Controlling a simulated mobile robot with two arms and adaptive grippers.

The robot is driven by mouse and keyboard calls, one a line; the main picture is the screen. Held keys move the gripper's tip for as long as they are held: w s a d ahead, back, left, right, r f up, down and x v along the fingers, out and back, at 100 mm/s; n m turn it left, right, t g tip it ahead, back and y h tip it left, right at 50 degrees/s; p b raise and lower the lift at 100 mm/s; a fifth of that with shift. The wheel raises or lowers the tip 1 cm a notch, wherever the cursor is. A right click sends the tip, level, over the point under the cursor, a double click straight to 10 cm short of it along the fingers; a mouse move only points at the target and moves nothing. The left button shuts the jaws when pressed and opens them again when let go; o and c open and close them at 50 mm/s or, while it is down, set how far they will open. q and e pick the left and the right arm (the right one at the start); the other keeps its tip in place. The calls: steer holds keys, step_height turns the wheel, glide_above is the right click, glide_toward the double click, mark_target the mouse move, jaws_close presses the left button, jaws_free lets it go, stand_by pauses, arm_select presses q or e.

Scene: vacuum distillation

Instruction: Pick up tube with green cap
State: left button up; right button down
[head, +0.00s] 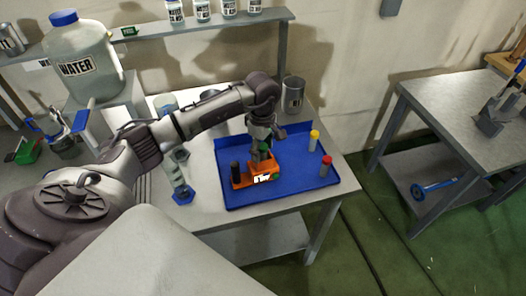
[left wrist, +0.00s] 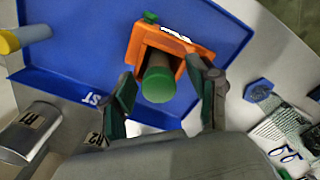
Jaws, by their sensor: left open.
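The tube with green cap (left wrist: 158,84) stands in an orange holder (left wrist: 178,42) in the left wrist view, its cap facing the camera. In the head view the orange holder (head: 263,170) sits on a blue tray, and my gripper mostly hides the tube there. My left gripper (head: 262,152) is above the holder, pointing down. In the left wrist view its fingers (left wrist: 165,78) are spread, one on each side of the capped tube, with visible gaps. The left gripper is open and holds nothing. My right gripper is in neither view.
The blue tray (head: 228,196) also carries a yellow-capped tube (head: 314,140) and a red-capped tube (head: 326,165). A black-topped item (head: 235,168) stands at the holder's left end. A metal beaker (head: 293,95) stands behind the tray, and a blue-based cylinder (head: 181,182) to its left.

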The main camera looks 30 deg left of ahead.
arm_select(q)
jaws_close()
stand_by(0.3)
